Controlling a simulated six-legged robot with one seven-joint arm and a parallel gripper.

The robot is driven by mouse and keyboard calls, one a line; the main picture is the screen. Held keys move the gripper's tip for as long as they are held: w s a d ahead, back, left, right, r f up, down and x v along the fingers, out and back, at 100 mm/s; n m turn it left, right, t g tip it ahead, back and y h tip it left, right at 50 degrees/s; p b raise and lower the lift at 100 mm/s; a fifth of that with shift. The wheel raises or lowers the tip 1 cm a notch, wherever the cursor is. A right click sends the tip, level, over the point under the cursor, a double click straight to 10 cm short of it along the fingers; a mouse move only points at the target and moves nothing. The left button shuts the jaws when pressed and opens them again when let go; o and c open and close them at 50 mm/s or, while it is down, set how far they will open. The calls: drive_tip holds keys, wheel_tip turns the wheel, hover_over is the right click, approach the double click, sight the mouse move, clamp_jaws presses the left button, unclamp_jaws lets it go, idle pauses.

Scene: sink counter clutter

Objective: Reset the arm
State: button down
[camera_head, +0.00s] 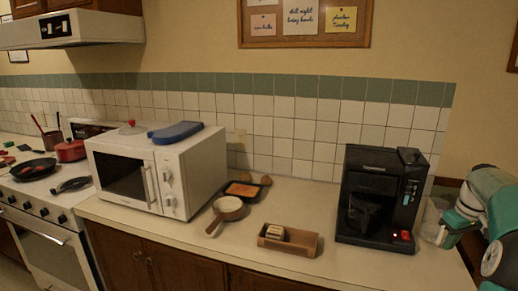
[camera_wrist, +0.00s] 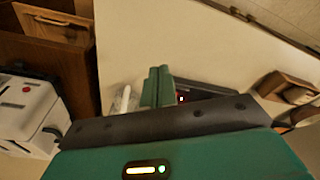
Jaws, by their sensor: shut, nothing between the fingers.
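My gripper (camera_head: 452,231) is at the right edge of the head view, beside the right side of the black coffee maker (camera_head: 378,190). In the wrist view its two green fingers (camera_wrist: 157,86) are pressed together with nothing between them. My arm bends in from the right edge of the head view. Part of the dark coffee maker, with a small red light, shows just beyond the fingers in the wrist view (camera_wrist: 205,89). I cannot tell whether the gripper touches the counter.
A wooden box (camera_head: 306,246) with a pale block, a small pan (camera_head: 229,208) and a tray (camera_head: 244,191) stand on the counter (camera_head: 250,254). A microwave (camera_head: 190,178) carries a blue item (camera_head: 176,132). A stove (camera_head: 45,215) is at left. A pale object (camera_wrist: 125,100) is near my fingers.

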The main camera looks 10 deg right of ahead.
drive_tip(key=w+a+r+t+h, duration=0.1)
drive_tip(key=a+r, duration=0.3)
drive_tip(key=a, duration=1.1)
drive_tip(key=a+r+h, duration=0.1)
drive_tip(key=a+r, duration=0.3)
drive_tip(key=a, duration=1)
drive_tip(key=s+a+f+t+y, duration=0.1)
drive_tip(key=s+a+f, duration=0.1)
drive_tip(key=s+a, duration=0.5)
drive_tip(key=s+a+f+t+y, duration=0.1)
drive_tip(key=s+a+f, duration=0.2)
drive_tip(key=s+a, duration=0.5)
drive_tip(key=a, duration=0.4)
drive_tip(key=shift+a+t, duration=0.4)
